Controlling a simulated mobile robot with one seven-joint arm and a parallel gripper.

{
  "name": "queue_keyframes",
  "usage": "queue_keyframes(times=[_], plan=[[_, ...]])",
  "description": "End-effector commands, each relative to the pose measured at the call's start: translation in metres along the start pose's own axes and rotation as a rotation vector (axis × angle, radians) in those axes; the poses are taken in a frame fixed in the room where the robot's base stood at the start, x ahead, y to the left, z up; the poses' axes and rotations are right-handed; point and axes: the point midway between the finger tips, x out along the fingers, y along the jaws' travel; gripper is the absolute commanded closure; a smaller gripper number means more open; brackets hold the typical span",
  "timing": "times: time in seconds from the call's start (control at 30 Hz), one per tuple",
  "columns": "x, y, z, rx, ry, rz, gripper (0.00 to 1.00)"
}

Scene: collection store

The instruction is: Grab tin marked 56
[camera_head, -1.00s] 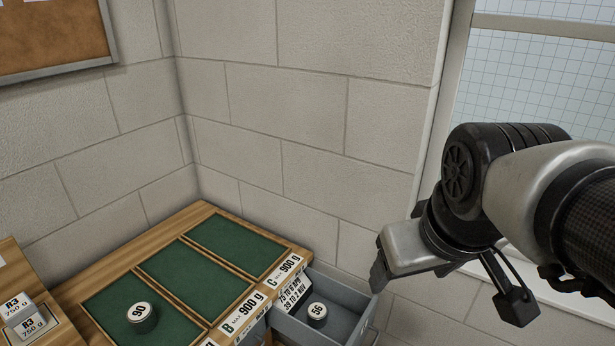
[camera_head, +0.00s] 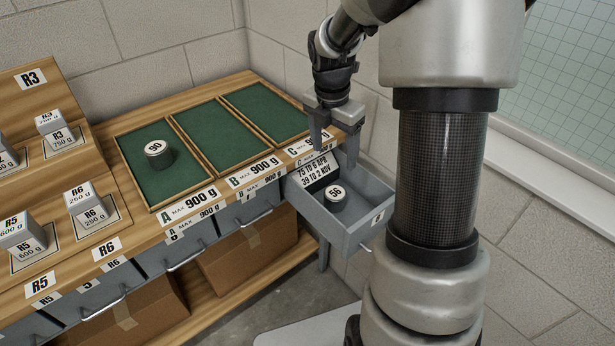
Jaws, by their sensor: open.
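The tin marked 56 (camera_head: 335,203) is a small dark round tin with a white lid. It stands upright inside the open grey drawer (camera_head: 366,232), which is pulled out below tray C. My gripper (camera_head: 332,146) is open, fingers pointing down, above the back of this drawer near the bench edge. It is higher than the tin and apart from it, with nothing between its fingers. A card reading "75 to 6 Apr, 39 to 2 Nov" (camera_head: 318,171) lies in the drawer behind the tin.
A tin marked 90 (camera_head: 158,154) stands in green tray A (camera_head: 140,180). Trays B (camera_head: 208,137) and C (camera_head: 265,108) are empty. Labelled weight blocks (camera_head: 92,212) stand at left. Cardboard boxes (camera_head: 245,255) sit below the closed drawers. A wall is close behind the bench.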

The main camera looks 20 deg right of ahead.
Motion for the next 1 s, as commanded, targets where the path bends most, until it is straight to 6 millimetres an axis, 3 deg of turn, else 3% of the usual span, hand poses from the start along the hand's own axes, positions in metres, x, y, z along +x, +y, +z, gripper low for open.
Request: queue_keyframes(times=[0.17, 0.6, 1.0], plan=[[0.022, 0.001, 0.002, -0.037, 0.006, -0.005, 0.29], [0.112, 0.0, 0.001, -0.035, 0.006, -0.005, 0.29], [0.143, 0.0, 0.003, -0.034, 0.005, -0.005, 0.29]])
